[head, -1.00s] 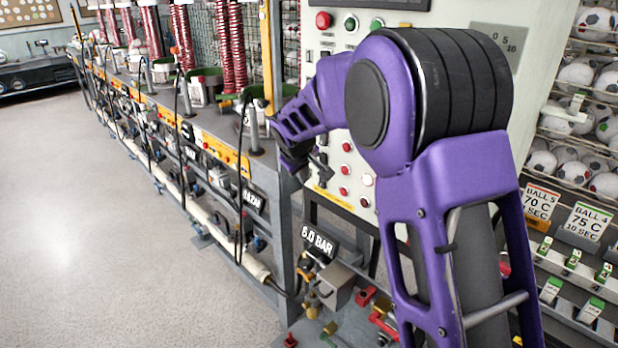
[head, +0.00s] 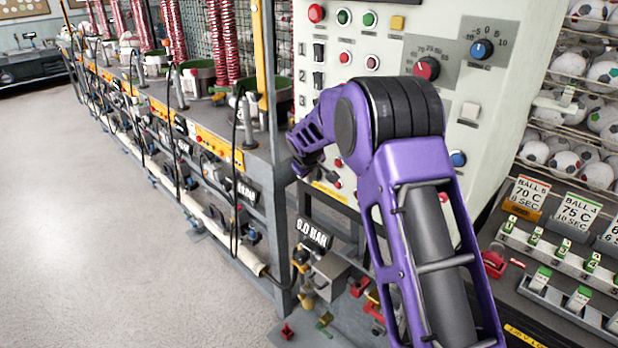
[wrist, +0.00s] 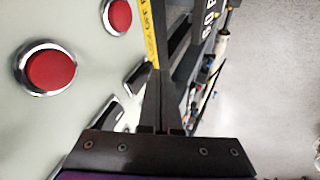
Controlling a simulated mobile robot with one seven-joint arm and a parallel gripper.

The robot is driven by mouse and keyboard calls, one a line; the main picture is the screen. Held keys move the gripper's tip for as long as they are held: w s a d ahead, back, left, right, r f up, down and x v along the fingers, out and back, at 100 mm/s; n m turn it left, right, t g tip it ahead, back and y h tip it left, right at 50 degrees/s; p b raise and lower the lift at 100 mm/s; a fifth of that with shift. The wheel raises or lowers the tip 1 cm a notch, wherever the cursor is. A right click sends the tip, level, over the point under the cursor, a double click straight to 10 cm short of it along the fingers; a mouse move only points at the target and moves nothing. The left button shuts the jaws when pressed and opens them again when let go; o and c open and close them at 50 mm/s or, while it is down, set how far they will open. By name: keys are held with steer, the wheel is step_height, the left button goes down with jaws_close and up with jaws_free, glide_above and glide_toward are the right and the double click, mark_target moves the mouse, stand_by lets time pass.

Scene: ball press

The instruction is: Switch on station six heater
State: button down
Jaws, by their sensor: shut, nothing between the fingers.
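The pale control panel (head: 390,60) stands in front of me with a column of black rocker switches (head: 319,52) beside the numbers 1, 2 and 3, each with red lamps to the right. The lower rows, where a sixth switch could be, are mostly hidden behind my arm. My gripper (head: 312,172) is shut and empty at the panel's lower left. In the wrist view its fingers (wrist: 160,85) are together close to the panel, near black switches (wrist: 105,112) and large red lamps (wrist: 50,70). I cannot tell whether it touches a switch or which row this is.
A yellow label strip (wrist: 152,30) runs along the panel's edge. Left of the panel is the long bench of press stations (head: 190,110) with hanging hoses. A ball rack (head: 575,110) and sign cards (head: 528,195) stand on the right. The floor (head: 90,200) at left is clear.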

steer(key=shift+w+d+f, duration=0.1)
steer(key=shift+w+d, duration=0.05)
steer(key=shift+w, duration=0.05)
stand_by(0.3)
steer(key=shift+r, duration=0.9)
